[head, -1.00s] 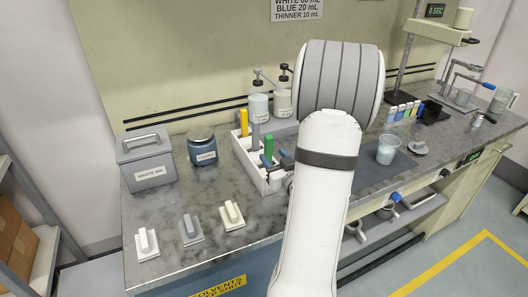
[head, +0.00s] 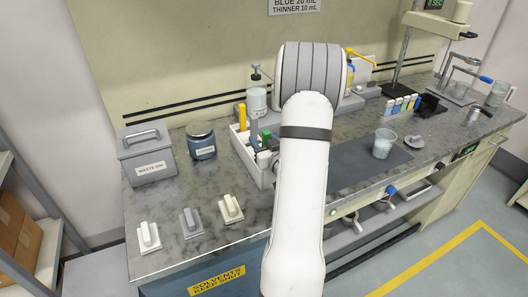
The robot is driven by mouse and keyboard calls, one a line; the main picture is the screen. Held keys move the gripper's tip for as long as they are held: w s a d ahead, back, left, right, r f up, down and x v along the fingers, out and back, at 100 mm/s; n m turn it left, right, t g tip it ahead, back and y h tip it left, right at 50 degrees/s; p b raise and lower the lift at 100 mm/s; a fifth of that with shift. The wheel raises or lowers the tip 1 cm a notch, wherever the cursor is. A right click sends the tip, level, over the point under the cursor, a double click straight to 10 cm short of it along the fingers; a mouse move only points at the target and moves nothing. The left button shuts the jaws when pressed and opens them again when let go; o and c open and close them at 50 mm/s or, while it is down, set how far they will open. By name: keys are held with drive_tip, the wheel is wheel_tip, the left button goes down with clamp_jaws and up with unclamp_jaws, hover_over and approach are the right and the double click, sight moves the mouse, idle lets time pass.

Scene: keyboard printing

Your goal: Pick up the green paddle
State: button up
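The green paddle (head: 267,135) stands in the white compartment tray (head: 238,149) on the bench, left of my arm. Only a small upper part of it shows. My gripper (head: 265,146) is at the tray, close to the green paddle, and mostly hidden behind my own arm. Small dark parts show around the paddle, but I cannot tell whether the fingers are open or touching it. A yellow paddle (head: 242,117) stands upright at the back of the same tray.
A grey waste ink box (head: 148,160) and a blue jar (head: 201,142) stand left of the tray. Several small handled blocks (head: 190,222) line the front left edge. A clear cup (head: 383,144) stands on the dark mat (head: 350,172) to the right. A pump bottle (head: 257,97) stands behind.

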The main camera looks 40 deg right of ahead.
clamp_jaws()
idle(0.3)
drive_tip(key=shift+r, duration=0.1)
wheel_tip(320, 180, up, 18)
drive_tip(key=b, duration=0.1)
idle(0.7)
drive_tip(key=c, duration=0.7)
unclamp_jaws()
clamp_jaws()
